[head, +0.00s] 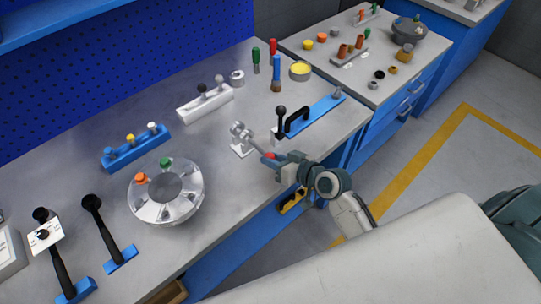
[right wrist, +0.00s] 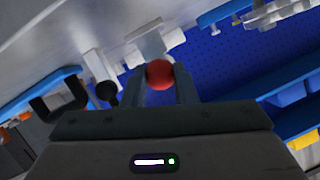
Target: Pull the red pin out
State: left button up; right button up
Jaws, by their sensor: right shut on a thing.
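The red pin (head: 269,156) shows as a small red knob at the tips of my right gripper (head: 275,160), near the middle of the bench. In the right wrist view the red ball head of the pin (right wrist: 160,73) sits between the two fingers (right wrist: 161,88), which are shut on it. A pale grey bracket (head: 241,136) stands just beyond, up and to the left of the knob. It also shows behind the ball in the right wrist view (right wrist: 150,38). The pin's shaft is hidden, so I cannot tell how far it sits in the bracket. My left gripper is out of view.
A blue base with a black handle (head: 297,121) stands close beyond my right gripper. A round flanged shell (head: 146,209) with orange and green plugs lies to the left. Black levers (head: 105,233) stand at the left front. The bench (head: 225,215) is bare left of my right arm.

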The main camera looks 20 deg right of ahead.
jog(key=shift+s+d, duration=0.25)
jog(key=shift+s, duration=0.4)
jog(key=shift+s+d, duration=0.2)
jog(key=shift+s, duration=0.4)
jog(key=shift+r, duration=0.1)
